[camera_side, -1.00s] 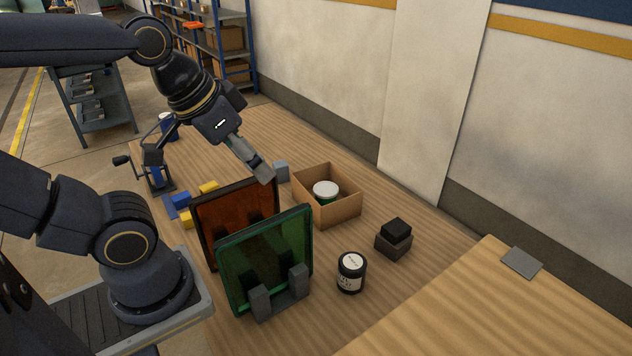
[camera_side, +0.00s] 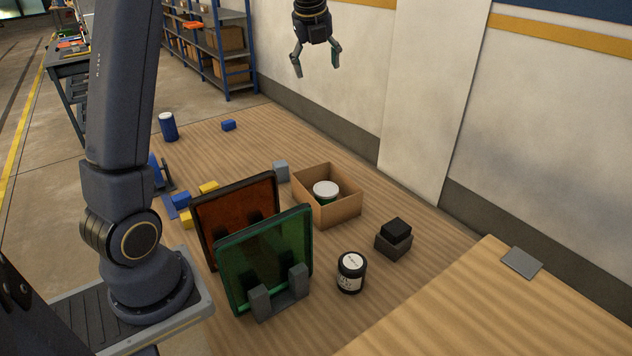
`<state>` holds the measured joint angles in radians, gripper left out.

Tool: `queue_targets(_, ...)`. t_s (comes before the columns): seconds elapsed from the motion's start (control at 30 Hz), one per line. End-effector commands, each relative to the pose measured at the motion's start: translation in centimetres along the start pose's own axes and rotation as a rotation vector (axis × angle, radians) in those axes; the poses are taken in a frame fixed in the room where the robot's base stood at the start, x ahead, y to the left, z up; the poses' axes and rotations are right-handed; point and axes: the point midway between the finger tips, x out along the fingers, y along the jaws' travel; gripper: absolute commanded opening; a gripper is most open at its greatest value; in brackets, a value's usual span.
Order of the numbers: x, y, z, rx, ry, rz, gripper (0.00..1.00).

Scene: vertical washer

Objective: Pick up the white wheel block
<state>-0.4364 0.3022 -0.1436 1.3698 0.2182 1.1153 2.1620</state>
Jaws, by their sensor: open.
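My gripper (camera_side: 317,71) hangs high at the top of the side view. Its two fingers are spread and point down, with nothing between them. I cannot make out a white wheel block for sure. A small light grey block (camera_side: 281,171) stands on the wooden table, left of the cardboard box and behind the orange panel; no wheel shows on it. My gripper appears far above it, apart from everything on the table.
A cardboard box (camera_side: 340,211) holds a white-lidded can (camera_side: 325,190). An orange panel (camera_side: 236,215) and a green panel (camera_side: 265,258) stand upright at front. Nearby are a black jar (camera_side: 351,272), dark blocks (camera_side: 394,239), blue and yellow blocks (camera_side: 209,187) and a blue can (camera_side: 168,127).

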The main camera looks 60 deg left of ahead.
Motion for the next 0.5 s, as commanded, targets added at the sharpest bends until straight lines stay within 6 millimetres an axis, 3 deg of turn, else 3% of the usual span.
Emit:
queue_targets(0.03,3.7,0.6,2.4,0.021,0.023,0.040,0.77)
queue_targets(0.1,8.1,2.0,4.9,0.034,0.053,0.082,0.77)
queue_targets(0.2,14.1,4.8,7.3,-0.016,0.103,0.134,0.77)
queue_targets(0.3,18.8,7.9,8.2,-0.073,0.153,0.176,0.77)
queue_targets(0.4,21.9,10.5,7.8,-0.110,0.200,0.213,0.77)
queue_targets(0.5,23.2,11.8,7.9,-0.130,0.213,0.228,0.77)
